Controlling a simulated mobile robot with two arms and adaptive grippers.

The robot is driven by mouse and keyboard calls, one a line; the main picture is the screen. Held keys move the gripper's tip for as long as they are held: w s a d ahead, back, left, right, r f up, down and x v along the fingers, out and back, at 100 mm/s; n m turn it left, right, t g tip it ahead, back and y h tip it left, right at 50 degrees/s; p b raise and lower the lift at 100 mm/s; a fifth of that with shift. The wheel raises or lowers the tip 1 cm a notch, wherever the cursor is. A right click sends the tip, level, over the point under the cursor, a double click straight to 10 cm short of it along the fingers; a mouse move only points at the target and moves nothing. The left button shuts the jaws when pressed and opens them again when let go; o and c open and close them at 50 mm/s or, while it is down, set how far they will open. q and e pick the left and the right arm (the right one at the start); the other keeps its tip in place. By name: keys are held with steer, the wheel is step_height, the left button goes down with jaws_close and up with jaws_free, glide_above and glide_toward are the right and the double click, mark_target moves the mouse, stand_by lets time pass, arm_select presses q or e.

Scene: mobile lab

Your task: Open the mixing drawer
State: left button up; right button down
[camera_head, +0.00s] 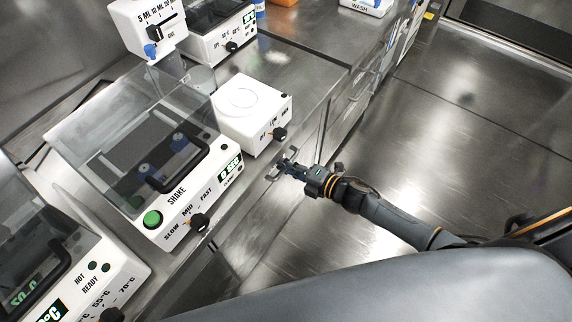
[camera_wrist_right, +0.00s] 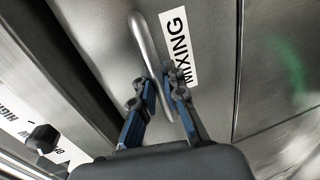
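The mixing drawer has a metal front (camera_wrist_right: 215,35) with a white "MIXING" label (camera_wrist_right: 178,45) in the right wrist view. Its bar handle (camera_wrist_right: 146,42) runs beside the label, and its lower end reaches between my fingers. My right gripper (camera_wrist_right: 164,88) is at the handle with one blue-padded finger on each side of it. The fingers are apart, and I see a gap beside the bar. In the head view, my right gripper (camera_head: 284,165) is at the counter's front, below the white hot plate. The drawer front looks flush there. My left gripper is not in view.
A shaker with a clear lid (camera_head: 140,120) and a white plate device (camera_head: 250,105) stand on the metal counter above the drawer. Their knobs are near the counter edge. The metal floor (camera_head: 450,130) in front of the cabinets is clear.

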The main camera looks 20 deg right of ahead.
steer(key=f+p+v, duration=0.1)
steer(key=f+v, duration=0.2)
steer(key=v, duration=1)
steer(key=s+f+p+v, duration=0.1)
steer(key=f+v, duration=0.1)
steer(key=v, duration=1.1)
steer(key=shift+s+d+f, duration=0.25)
steer(key=shift+d, duration=0.4)
steer(key=c, duration=1.4)
jaws_free()
steer(key=v, duration=1.2)
